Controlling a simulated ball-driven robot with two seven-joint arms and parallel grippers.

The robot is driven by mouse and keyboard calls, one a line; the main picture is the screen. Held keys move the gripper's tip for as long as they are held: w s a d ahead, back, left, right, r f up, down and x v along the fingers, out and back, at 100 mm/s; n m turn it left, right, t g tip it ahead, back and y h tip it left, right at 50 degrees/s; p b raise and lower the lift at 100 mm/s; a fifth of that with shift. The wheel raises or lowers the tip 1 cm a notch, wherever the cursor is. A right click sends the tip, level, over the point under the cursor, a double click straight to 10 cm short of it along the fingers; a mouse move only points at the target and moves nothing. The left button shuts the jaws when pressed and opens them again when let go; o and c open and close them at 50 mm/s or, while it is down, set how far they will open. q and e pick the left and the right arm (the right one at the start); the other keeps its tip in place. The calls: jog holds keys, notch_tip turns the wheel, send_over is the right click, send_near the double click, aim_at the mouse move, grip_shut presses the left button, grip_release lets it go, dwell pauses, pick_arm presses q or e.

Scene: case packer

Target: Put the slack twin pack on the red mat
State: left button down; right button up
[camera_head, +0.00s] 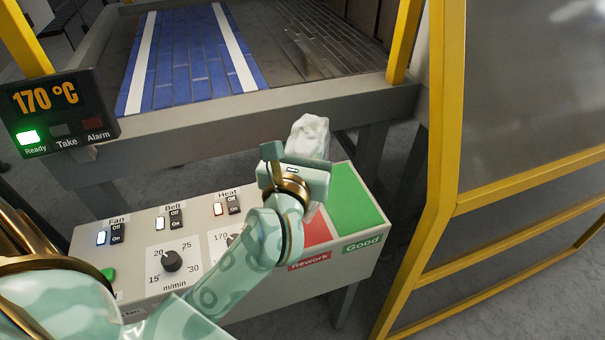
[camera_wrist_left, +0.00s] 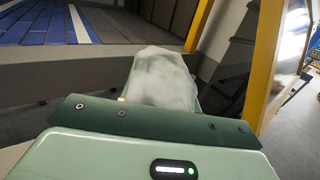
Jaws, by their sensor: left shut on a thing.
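The twin pack (camera_head: 310,135) is a whitish, loosely wrapped bundle in cloudy film. My left gripper (camera_head: 296,172) is shut on it and holds it above the far edge of the control panel, near the mats. The pack also shows in the left wrist view (camera_wrist_left: 160,82), sticking out beyond the gripper's green jaw edge (camera_wrist_left: 160,122). The red mat (camera_head: 317,229), labelled Rework, lies on the panel, partly hidden behind my left gripper and wrist. The green mat (camera_head: 355,200), labelled Good, lies to its right and is bare. My right gripper is not in view.
The control panel (camera_head: 140,236) carries Fan, Belt and Heat switches and knobs left of the mats. A conveyor with a blue belt (camera_head: 190,70) lies behind a grey rail (camera_head: 240,118). A yellow-framed guard (camera_head: 445,170) stands at the right. A display (camera_head: 60,112) reads 170 °C with Ready lit.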

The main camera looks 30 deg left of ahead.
aim_at(304, 122)
pick_arm(q)
jog(key=w+a+n+g+y, duration=0.1)
jog(key=w+r+n+g+y, duration=0.1)
jog(key=y, duration=0.1)
jog(key=w+a+n+g+y, duration=0.1)
jog(key=n+y, duration=0.1)
jog(key=shift+w+a+r+p, duration=0.15)
jog(key=shift+w+a+p, duration=0.15)
jog(key=shift+a, duration=0.05)
notch_tip(304, 122, down, 10)
jog(key=a+n+g+y+b, duration=0.2)
jog(key=y+b, duration=0.1)
jog(key=b, duration=0.3)
jog(key=shift+s+f+n+g+y, duration=0.2)
jog(key=shift+s+n+g+y, duration=0.2)
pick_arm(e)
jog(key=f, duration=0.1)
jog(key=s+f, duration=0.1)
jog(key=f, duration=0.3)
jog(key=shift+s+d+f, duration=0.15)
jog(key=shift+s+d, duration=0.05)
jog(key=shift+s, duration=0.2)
pick_arm(q)
jog(key=shift+a, duration=0.1)
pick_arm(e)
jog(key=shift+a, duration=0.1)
